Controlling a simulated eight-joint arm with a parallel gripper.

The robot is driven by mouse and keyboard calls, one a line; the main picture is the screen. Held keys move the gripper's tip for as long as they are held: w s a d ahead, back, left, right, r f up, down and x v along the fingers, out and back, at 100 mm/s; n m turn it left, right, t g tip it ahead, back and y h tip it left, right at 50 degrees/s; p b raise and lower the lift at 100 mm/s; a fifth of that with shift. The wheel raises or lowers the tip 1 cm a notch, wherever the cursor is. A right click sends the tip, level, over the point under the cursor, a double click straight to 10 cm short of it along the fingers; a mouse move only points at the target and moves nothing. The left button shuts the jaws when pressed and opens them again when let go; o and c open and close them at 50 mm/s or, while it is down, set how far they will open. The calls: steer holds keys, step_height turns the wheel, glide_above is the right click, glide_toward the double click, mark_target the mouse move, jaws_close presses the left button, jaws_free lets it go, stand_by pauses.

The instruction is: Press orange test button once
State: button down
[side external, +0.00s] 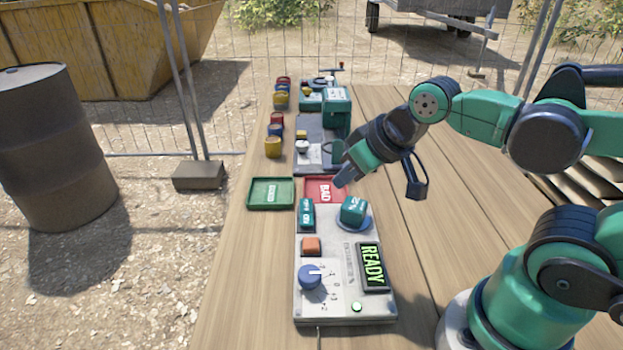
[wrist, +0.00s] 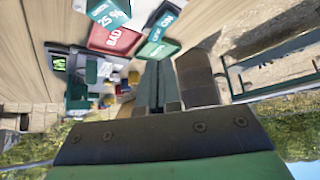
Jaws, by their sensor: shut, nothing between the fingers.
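The orange button (side external: 311,246) sits on a grey control panel (side external: 340,308), between a dark teal labelled block (side external: 306,214) and a blue dial (side external: 310,277). Nothing covers the button in the side view, and I cannot make it out in the wrist view.
The red BAD tray (side external: 318,182) and a green tray (side external: 270,207) lie behind the panel. A teal block (side external: 354,208) sits on a round blue base at the panel's back right. Another device (side external: 318,165) and several coloured cups stand farther back. The table's right side is mostly clear.

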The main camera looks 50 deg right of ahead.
mark_target(317, 243)
steer(key=shift+w+a+r+n+g+y, duration=0.25)
steer(key=shift+a+y, duration=0.45)
steer(key=shift+y, duration=0.45)
steer(key=shift+w+a+r+n+g+y, duration=0.15)
steer(key=shift+w+a+y, duration=0.15)
steer(key=shift+a+y, duration=0.7)
steer(key=shift+w+a+r+n+g+y, duration=0.1)
steer(key=shift+w+a+n+g+y, duration=0.25)
steer(key=shift+y, duration=1)
steer(key=shift+f, duration=0.2)
steer(key=shift+f, duration=4.2)
steer(key=shift+r, duration=0.1)
steer(key=shift+r, duration=2.4)
